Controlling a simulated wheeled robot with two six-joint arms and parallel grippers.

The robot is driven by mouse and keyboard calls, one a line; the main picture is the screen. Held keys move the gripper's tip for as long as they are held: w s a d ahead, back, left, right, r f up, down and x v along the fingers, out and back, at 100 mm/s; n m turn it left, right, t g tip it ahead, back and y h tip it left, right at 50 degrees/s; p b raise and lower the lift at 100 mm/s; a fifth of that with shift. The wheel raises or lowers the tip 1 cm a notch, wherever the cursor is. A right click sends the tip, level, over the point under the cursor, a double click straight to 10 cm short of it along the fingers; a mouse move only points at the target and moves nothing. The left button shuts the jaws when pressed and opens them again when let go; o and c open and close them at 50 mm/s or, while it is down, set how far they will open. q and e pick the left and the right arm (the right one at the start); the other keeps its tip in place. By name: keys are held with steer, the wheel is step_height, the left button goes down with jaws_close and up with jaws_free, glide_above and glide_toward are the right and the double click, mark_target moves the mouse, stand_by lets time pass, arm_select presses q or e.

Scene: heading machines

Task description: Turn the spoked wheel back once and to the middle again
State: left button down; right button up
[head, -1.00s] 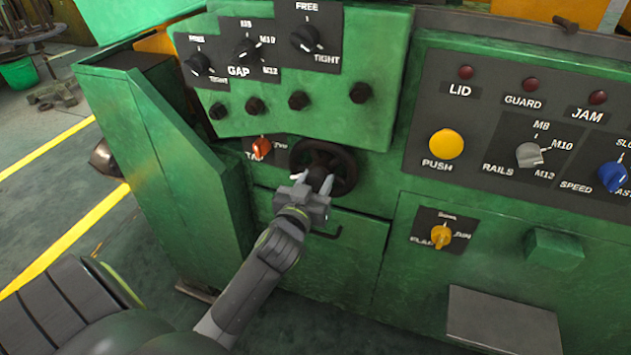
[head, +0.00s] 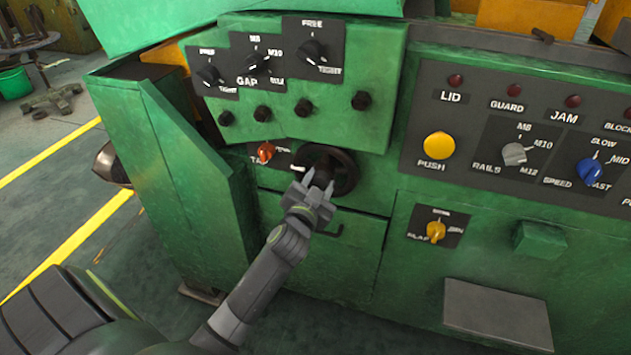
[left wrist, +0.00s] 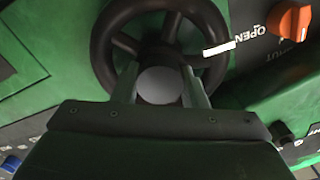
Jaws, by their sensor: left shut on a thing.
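The spoked wheel (head: 347,163) is a dark round handwheel on the green machine front, below the row of black knobs. In the left wrist view its dark rim (left wrist: 101,42) and spokes surround a grey round hub (left wrist: 160,85). A white mark lies across the rim at the right, near the word OPEN. My left gripper (head: 319,181) reaches in from below. Its two fingers, also in the left wrist view (left wrist: 160,88), stand on either side of the hub, shut on it. The fingers hide part of the lower wheel. My right gripper is not in view.
An orange knob (head: 265,152) sits close to the wheel's upper left. A green panel (head: 170,170) juts out at the left. At the right are a yellow button (head: 439,146) and a blue knob (head: 590,172).

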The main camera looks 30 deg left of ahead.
arm_select(q)
steer(key=shift+r+m+p, duration=0.1)
steer(key=shift+m+p, duration=0.4)
steer(key=shift+m, duration=0.4)
steer(key=shift+m+p, duration=0.45)
steer(key=shift+m, duration=0.45)
steer(key=m+p, duration=0.1)
steer(key=m, duration=0.2)
steer(key=shift+m+p, duration=0.3)
steer(key=m+p, duration=0.1)
steer(key=m, duration=0.3)
steer(key=shift+m+p, duration=0.3)
steer(key=shift+p, duration=0.1)
steer(key=m+p, duration=0.1)
steer(key=m, duration=0.4)
steer(key=shift+m+p, duration=0.3)
steer(key=c, duration=0.9)
jaws_free()
steer(key=shift+o, duration=0.2)
steer(key=shift+s, duration=0.1)
